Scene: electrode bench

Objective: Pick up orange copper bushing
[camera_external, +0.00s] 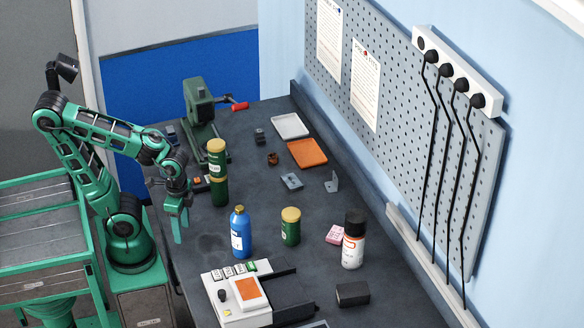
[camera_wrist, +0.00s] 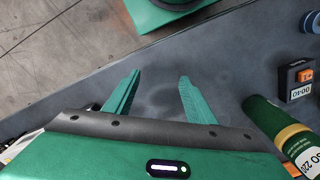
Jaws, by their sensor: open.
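A small orange-brown copper bushing (camera_external: 272,159) lies on the dark bench in the external view, left of the orange tray and right of the green vise. My gripper (camera_external: 178,230) hangs over the left edge of the bench, well to the left of the bushing and nearer the camera. In the wrist view my gripper (camera_wrist: 155,95) has its two green fingers apart with nothing between them. The bushing does not show in the wrist view.
A tall green can stack (camera_external: 218,180) stands between my gripper and the bushing. A blue bottle (camera_external: 240,232), a green jar (camera_external: 291,226) and a white spray can (camera_external: 353,240) stand nearer the camera. An orange tray (camera_external: 307,153) sits beside the bushing.

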